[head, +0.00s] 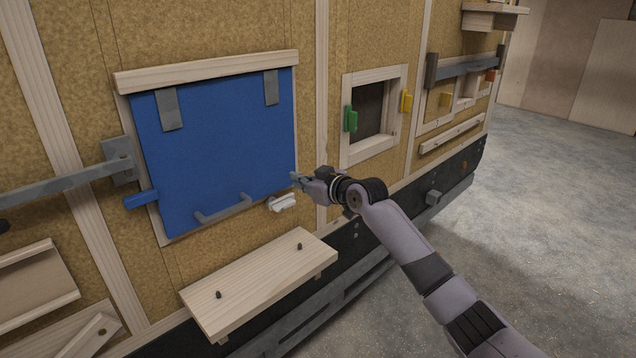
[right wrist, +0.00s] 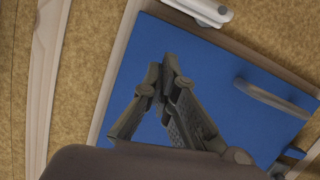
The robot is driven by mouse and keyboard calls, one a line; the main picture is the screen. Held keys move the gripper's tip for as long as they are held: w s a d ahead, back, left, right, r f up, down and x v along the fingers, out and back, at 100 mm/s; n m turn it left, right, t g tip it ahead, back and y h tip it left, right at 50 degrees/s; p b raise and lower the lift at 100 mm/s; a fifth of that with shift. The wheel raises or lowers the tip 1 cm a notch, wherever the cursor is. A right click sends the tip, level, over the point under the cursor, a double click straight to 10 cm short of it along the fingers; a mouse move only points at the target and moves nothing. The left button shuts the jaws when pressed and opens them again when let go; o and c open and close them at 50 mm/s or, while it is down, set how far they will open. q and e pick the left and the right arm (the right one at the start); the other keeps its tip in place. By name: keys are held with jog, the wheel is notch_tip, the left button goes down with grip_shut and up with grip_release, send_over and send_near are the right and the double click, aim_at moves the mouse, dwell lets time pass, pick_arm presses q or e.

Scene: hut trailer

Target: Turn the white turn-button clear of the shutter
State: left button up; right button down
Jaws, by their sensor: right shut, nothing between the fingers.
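The blue shutter (head: 215,150) hangs closed on the trailer wall and fills much of the right wrist view (right wrist: 215,75). The white turn-button (head: 283,203) sits at the shutter's lower right corner in the head view, lying nearly level. It also shows at the top edge of the right wrist view (right wrist: 203,10), partly cut off. I cannot tell whether it overlaps the blue panel. My right gripper (head: 296,178) is just above the button by the shutter's right edge. Its fingertips (right wrist: 166,68) are shut and empty, apart from the button. My left gripper is not in view.
A grey handle (head: 224,209) is on the shutter's lower part. A wooden shelf (head: 260,280) with two dark pegs juts out below. A grey bar (head: 65,190) is at the left, and a framed opening (head: 373,112) with green and yellow tabs at the right.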

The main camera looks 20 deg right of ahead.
jog(key=b+v, duration=0.2)
jog(key=v, duration=0.5)
jog(key=shift+s+a, duration=0.15)
